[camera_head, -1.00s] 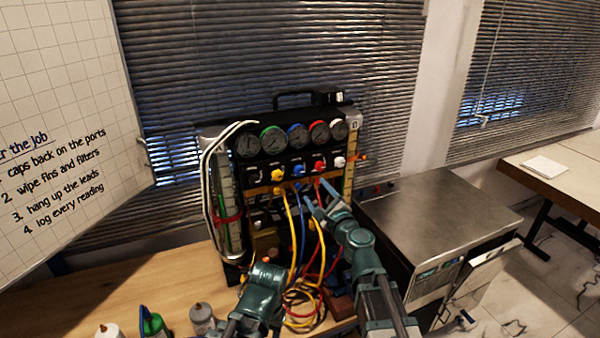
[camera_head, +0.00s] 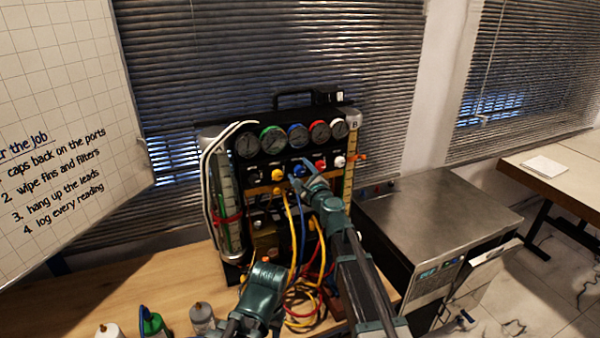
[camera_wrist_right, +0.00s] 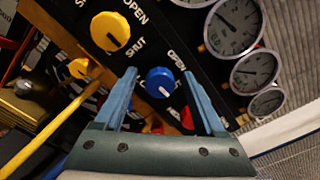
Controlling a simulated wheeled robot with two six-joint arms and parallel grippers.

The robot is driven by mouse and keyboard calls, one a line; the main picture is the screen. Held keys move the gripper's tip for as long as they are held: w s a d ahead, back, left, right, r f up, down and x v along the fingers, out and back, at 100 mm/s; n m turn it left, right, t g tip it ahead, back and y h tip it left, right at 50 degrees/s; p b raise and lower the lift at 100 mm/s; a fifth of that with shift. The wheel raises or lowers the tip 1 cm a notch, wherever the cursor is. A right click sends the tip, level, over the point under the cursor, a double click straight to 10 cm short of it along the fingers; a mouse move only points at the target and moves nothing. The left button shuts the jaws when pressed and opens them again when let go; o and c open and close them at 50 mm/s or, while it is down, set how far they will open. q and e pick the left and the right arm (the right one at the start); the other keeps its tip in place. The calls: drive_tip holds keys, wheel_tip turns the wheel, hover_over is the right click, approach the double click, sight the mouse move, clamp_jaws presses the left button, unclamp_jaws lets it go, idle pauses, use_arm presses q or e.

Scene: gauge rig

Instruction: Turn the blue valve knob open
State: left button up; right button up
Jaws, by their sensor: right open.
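The blue valve knob (camera_head: 299,170) is in the middle of the knob row on the gauge panel, partly covered by my gripper. In the right wrist view the blue knob (camera_wrist_right: 160,81) shows with a white mark pointing low, and OPEN and SHUT printed beside it. My right gripper (camera_wrist_right: 160,74) is open, with one blue finger on each side of the knob; I cannot tell whether they touch it. In the head view my right gripper (camera_head: 300,171) is at the panel front. My left arm's wrist (camera_head: 262,285) is low in front of the rig; its fingers cannot be made out.
A yellow knob (camera_wrist_right: 110,32) is beside the blue one; red (camera_head: 320,165) and white (camera_head: 340,161) knobs are to its right. Gauges (camera_head: 298,135) line the panel above. Yellow, blue and red hoses (camera_head: 293,235) hang below.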

clamp_jaws()
drive_tip(key=shift+n, duration=0.3)
drive_tip(key=n, duration=0.8)
drive_tip(key=shift+f, duration=0.1)
drive_tip(key=n, duration=0.5)
drive_tip(key=shift+s, duration=0.1)
drive_tip(key=n, duration=0.4)
drive_tip(key=shift+n, duration=0.4)
idle(0.3)
